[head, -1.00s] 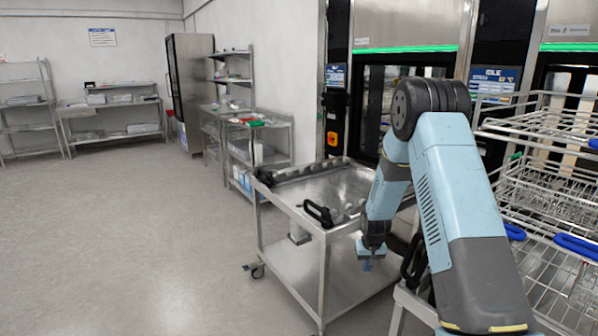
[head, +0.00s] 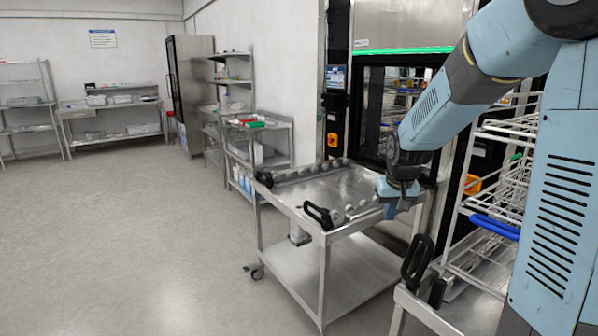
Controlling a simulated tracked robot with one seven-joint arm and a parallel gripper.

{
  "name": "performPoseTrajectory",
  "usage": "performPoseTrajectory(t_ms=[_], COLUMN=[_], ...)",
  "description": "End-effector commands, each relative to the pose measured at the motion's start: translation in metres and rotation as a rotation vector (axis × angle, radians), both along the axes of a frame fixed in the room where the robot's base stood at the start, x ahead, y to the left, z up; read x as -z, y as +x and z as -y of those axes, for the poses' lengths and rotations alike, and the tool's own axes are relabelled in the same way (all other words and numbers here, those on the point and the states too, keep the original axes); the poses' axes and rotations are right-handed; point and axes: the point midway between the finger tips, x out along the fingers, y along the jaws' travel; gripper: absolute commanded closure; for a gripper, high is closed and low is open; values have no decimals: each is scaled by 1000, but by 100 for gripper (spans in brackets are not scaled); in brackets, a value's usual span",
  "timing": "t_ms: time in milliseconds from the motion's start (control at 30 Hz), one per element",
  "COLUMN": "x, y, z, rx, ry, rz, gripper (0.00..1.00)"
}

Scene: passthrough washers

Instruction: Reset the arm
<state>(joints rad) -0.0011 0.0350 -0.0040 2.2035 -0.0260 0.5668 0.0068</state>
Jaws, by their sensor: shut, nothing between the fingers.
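My blue and grey arm fills the right side of the head view, raised and bent at a joint near the top right corner. My gripper (head: 391,208) points down at the arm's end, over the right edge of the steel trolley (head: 320,262). It is small in view, shut and holds nothing. I cannot tell its exact height above the trolley top.
A wire rack (head: 497,190) with a blue handle (head: 495,227) stands at the right, partly behind my arm. A washer with a dark glass door (head: 395,105) is behind the trolley. Shelves (head: 262,140) stand along the wall. The floor (head: 130,240) at left is clear.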

Motion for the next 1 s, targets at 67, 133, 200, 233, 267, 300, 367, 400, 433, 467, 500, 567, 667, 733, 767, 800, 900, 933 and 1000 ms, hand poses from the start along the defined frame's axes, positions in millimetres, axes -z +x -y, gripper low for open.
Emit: performPoseTrajectory(t_ms=[67, 133, 200, 233, 267, 300, 367, 400, 433, 467, 500, 567, 667, 733, 767, 800, 900, 933, 1000], x=[-19, -32, -44, -49, -54, -60, -69, -74, -78, -82, -86, -92, -101, -106, -107, -109, -113, -114, -115], y=[-19, -34, -51, -58, -65, -74, -89, -99, -106, -113, -123, -138, -163, -180, -188, -198, -222, -228, -242], z=[0, 0, -1, -1, -1, -1, -1, -1, -1, -2, -2, -2, -2, -3, -3, -3, -3, -3, -4], rx=[1, 2, 2, 3, 3, 4, 3, 4, 4, 5, 5, 5, 5, 6, 5, 5, 6, 5, 6], ry=[2, 2, 3, 4, 5, 5, 6, 7, 7, 8, 8, 9, 11, 12, 13, 13, 14, 15, 17], rz=[16, 26, 36, 39, 44, 50, 57, 64, 67, 71, 77, 85, 99, 109, 112, 118, 131, 136, 142], gripper=[100, 100, 100, 100, 100, 100, 100, 100, 100, 100, 100, 100, 100, 100, 100, 100, 100, 100, 100])
